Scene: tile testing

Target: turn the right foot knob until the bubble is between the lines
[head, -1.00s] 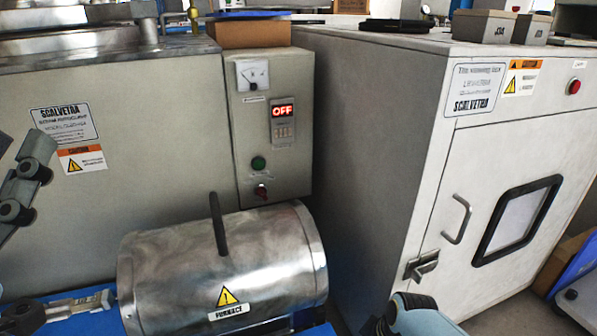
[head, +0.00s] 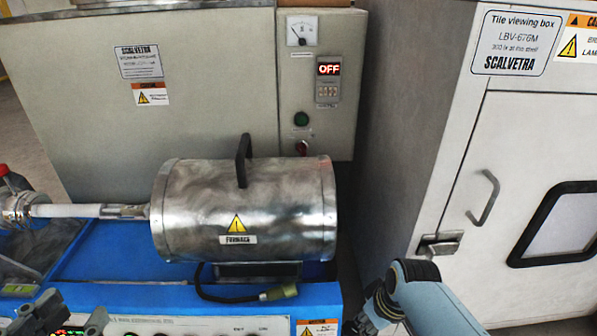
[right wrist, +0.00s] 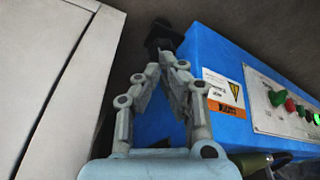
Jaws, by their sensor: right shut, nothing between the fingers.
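The blue tube-furnace base (head: 180,300) stands in the head view with the silver furnace (head: 245,210) on it. Its right end also shows in the right wrist view (right wrist: 205,60). My right gripper (right wrist: 165,62) is shut and empty there, its fingers converging beside the base's corner. A black piece sits at the fingertips; I cannot tell whether it is the foot knob or the finger ends. My right arm (head: 410,295) enters the head view at the bottom. A grey part at the bottom left may be my left gripper (head: 92,322); its jaws are unclear. I cannot make out the bubble or its lines.
The white tile viewing box (head: 470,140) stands close on the right, leaving a narrow gap beside the base. A cable with an olive plug (head: 278,292) hangs before the furnace. A grey cabinet (head: 210,110) reading OFF stands behind. Panel buttons (right wrist: 290,105) line the base's front.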

